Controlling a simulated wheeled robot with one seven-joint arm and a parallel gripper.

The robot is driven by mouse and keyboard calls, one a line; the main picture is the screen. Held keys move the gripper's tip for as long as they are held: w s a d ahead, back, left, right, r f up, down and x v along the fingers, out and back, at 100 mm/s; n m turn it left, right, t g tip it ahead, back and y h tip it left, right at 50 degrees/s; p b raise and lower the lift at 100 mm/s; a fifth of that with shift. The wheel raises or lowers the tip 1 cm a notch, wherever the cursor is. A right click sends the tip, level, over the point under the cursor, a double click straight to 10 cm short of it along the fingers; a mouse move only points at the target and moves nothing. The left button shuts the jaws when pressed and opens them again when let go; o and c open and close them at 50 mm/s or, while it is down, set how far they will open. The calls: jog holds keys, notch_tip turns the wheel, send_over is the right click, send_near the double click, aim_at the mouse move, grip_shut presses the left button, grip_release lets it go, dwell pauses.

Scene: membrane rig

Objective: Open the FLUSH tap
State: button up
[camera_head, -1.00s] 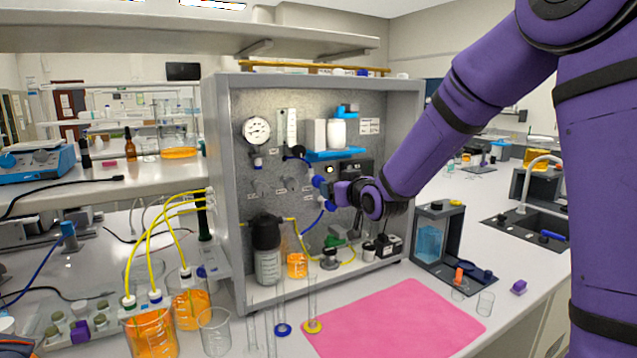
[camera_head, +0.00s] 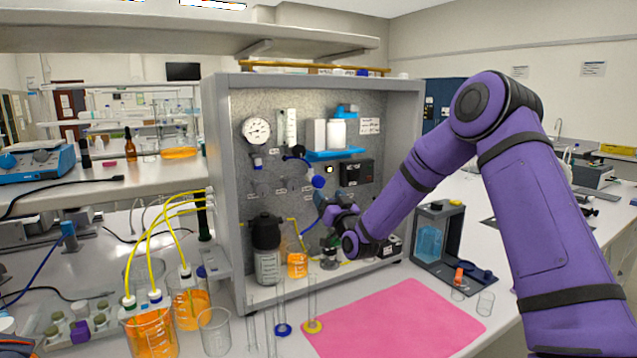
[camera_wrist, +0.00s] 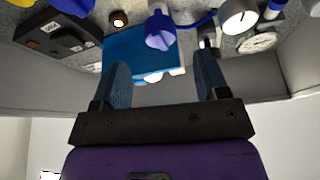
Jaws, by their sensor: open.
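A blue tap knob (camera_head: 318,182) sits on the grey back panel of the rig, right of a row of grey taps. I take it for the FLUSH tap, but its label is too small to read. My gripper (camera_head: 324,203) is just below it and to the right, in front of the panel. In the wrist view a blue knob (camera_wrist: 159,32) shows beyond the gap between my fingertips (camera_wrist: 163,75), not between the fingers. The blue fingers are apart and empty. My wrist hides part of the lower panel.
A dark box (camera_head: 356,171) is right of the knob, and a blue shelf (camera_head: 335,155) with a white bottle is above it. The pink mat (camera_head: 395,325) in front is clear.

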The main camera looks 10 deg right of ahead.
aim_at(321, 184)
jog(key=x, duration=0.7)
jog(key=shift+w+a+r, duration=0.1)
jog(key=shift+w+r, duration=0.1)
jog(key=shift+w, duration=0.15)
jog(key=c, duration=0.9)
